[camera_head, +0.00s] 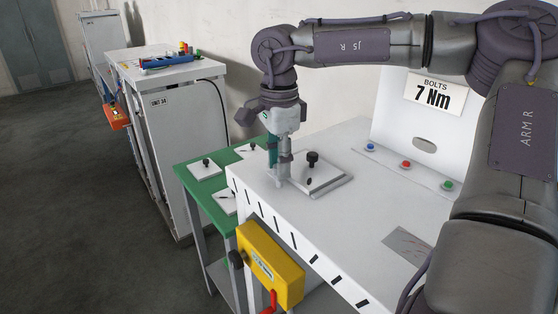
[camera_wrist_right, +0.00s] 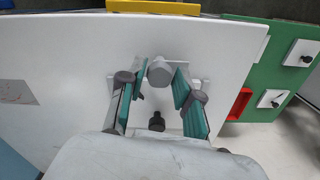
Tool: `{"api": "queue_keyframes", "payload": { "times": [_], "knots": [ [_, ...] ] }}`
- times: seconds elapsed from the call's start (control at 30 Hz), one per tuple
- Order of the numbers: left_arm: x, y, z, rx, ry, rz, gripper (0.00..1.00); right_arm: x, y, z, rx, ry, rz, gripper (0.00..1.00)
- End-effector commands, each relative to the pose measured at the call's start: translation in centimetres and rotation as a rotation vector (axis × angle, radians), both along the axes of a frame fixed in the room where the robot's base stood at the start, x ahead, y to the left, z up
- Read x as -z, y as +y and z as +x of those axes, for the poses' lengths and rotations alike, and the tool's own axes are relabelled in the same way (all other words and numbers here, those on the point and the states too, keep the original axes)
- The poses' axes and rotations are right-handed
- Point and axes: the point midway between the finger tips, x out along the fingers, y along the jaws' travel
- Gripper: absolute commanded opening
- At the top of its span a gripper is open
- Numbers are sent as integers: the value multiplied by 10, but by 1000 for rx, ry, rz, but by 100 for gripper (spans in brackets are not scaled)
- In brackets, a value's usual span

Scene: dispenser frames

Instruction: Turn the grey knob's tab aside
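The grey knob (camera_wrist_right: 160,71) shows in the right wrist view as a pale round cylinder near the far ends of my right gripper's fingers. My right gripper (camera_wrist_right: 160,82) is open, with one teal-padded finger to each side of the knob; whether either pad touches it I cannot tell. In the head view my right gripper (camera_head: 280,178) points down over the white bench top, beside a white plate (camera_head: 330,181) with a black knob (camera_head: 313,158). The gripper largely hides the grey knob there. I cannot make out its tab. My left gripper is out of view.
A yellow box (camera_head: 268,264) with a red handle hangs on the bench front. A green table (camera_head: 190,181) with small plates stands to the left. Several coloured buttons (camera_head: 405,164) line the bench's back. The bench top right of the plate is mostly clear.

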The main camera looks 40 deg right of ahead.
Motion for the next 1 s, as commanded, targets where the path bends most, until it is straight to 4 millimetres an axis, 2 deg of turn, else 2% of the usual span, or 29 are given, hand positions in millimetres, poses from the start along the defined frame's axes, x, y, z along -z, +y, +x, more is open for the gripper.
{"api": "queue_keyframes", "payload": {
  "times": [0.03, 0.1, 0.47, 0.57, 0.8, 1.0],
  "knots": [
    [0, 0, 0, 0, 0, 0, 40, 0, 0, 0, 0, 0, 0, 46],
    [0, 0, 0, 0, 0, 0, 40, 0, 0, 0, 1, 0, 0, 53],
    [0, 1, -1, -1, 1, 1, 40, -6, 0, 0, 2, -1, -1, 53],
    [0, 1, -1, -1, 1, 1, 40, -20, 0, 1, 2, -4, 0, 53],
    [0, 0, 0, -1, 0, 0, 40, -72, 0, 1, 4, -5, -2, 53],
    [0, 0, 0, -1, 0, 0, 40, -105, 0, 1, 3, -2, -1, 53]
  ]
}}
